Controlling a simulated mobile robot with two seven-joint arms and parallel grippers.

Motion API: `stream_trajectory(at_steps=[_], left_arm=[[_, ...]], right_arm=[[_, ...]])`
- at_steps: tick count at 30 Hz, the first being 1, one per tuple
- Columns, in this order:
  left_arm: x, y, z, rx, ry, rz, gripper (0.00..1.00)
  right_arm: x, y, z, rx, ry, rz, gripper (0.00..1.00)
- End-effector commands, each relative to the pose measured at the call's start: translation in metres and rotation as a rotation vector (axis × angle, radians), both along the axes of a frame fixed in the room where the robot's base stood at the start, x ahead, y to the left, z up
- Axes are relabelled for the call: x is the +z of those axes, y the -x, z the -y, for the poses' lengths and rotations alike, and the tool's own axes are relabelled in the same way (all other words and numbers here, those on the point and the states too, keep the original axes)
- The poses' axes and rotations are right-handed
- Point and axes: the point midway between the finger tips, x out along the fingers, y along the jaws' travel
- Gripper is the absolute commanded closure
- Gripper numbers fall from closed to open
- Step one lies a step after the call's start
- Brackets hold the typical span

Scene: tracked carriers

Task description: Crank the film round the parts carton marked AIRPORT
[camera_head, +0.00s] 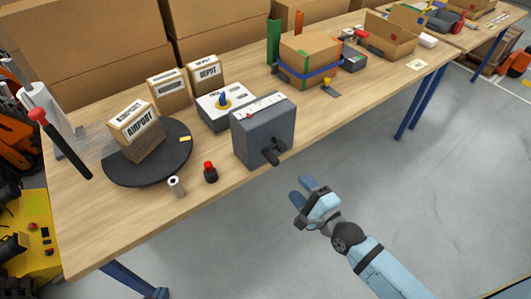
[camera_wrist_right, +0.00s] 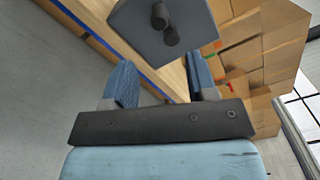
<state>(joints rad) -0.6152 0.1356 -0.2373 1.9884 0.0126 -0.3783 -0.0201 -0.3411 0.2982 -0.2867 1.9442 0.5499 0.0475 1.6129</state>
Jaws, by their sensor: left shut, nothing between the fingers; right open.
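The carton marked AIRPORT (camera_head: 137,131) stands on a round black turntable (camera_head: 118,176) at the left of the bench. A whitish film roll (camera_head: 58,112) stands at the left, with a clear sheet reaching toward the carton. A grey box (camera_head: 255,137) with a black crank handle (camera_head: 275,150) on its front stands right of the turntable. The crank handle also shows in the right wrist view (camera_wrist_right: 160,18). My right gripper (camera_head: 304,189) is open and empty, off the bench's front edge, below and right of the crank handle and apart from it. My left gripper is not in view.
Two DEPOT-type cartons (camera_head: 206,74) stand behind a white box with a blue knob (camera_head: 222,101). A red-topped black piece (camera_head: 209,172) and a small white roll (camera_head: 175,186) sit near the front edge. A black bar with red grip (camera_head: 60,145) leans at left.

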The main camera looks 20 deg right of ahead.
Motion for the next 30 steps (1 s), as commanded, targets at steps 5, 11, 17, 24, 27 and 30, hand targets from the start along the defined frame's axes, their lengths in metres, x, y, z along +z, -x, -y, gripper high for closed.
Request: stream_trajectory(at_steps=[5, 11, 17, 24, 27, 30], left_arm=[[0.001, 0.0, -0.003, -0.001, -0.007, 0.001, 1.0], [0.007, -0.002, -0.004, 0.0, -0.007, 0.006, 1.0], [0.014, -0.003, -0.004, 0.0, -0.005, 0.012, 1.0], [0.016, -0.003, -0.002, -0.001, -0.002, 0.011, 1.0], [0.015, -0.002, -0.002, -0.001, -0.003, 0.01, 1.0], [0.014, -0.002, -0.002, 0.0, -0.002, 0.008, 1.0]], right_arm=[[0.0, -0.013, -0.004, -0.003, -0.022, -0.007, 0.48], [0.001, -0.05, -0.018, -0.002, -0.018, -0.005, 0.48], [0.001, -0.09, -0.033, -0.002, -0.016, -0.006, 0.48], [0.0, -0.121, -0.044, -0.002, -0.016, -0.007, 0.48], [0.0, -0.127, -0.046, -0.002, -0.017, -0.007, 0.48], [0.0, -0.129, -0.047, -0.002, -0.017, -0.007, 0.48]])
